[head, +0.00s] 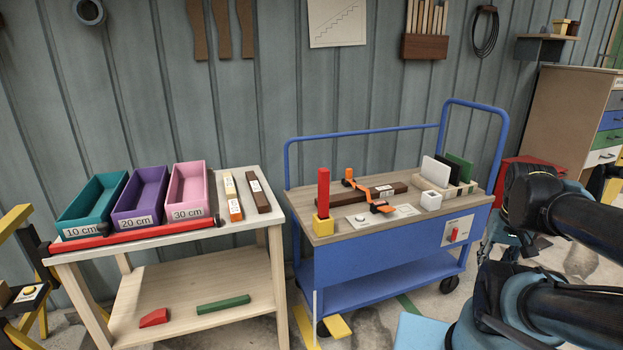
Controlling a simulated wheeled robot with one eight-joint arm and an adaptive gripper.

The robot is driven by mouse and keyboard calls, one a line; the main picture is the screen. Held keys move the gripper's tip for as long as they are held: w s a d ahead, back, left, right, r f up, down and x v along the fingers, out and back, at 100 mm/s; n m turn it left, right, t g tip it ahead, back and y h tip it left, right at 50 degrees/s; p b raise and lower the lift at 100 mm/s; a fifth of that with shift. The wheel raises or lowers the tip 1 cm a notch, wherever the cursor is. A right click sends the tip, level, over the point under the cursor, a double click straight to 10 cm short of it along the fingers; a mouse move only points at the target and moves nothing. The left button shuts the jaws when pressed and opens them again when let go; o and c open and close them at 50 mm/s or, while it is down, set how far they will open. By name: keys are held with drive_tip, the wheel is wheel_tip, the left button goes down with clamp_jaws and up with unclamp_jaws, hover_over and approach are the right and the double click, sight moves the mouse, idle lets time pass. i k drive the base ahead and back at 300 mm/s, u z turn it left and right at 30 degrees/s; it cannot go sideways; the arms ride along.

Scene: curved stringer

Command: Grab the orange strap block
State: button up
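An orange strap (382,207) lies over a dark brown bar (362,195) on top of the blue cart. A raised orange piece (348,176) stands at the bar's far side, and an orange end with a dark part lies at the near side. I cannot tell where the strap block itself begins and ends. My arm's dark and teal links fill the right edge, to the right of the cart and apart from the strap. I cannot make out my gripper's fingers in this view.
The blue cart (385,256) also carries a red post in a yellow block (323,225), a white cube (430,200) and upright panels (446,172). A wooden table (255,222) with teal, purple and pink bins stands at left. A blue rail rises behind the cart.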

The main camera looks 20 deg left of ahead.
sight(348, 171)
drive_tip(key=u, duration=0.55)
drive_tip(key=i, duration=0.9)
drive_tip(key=u, duration=0.45)
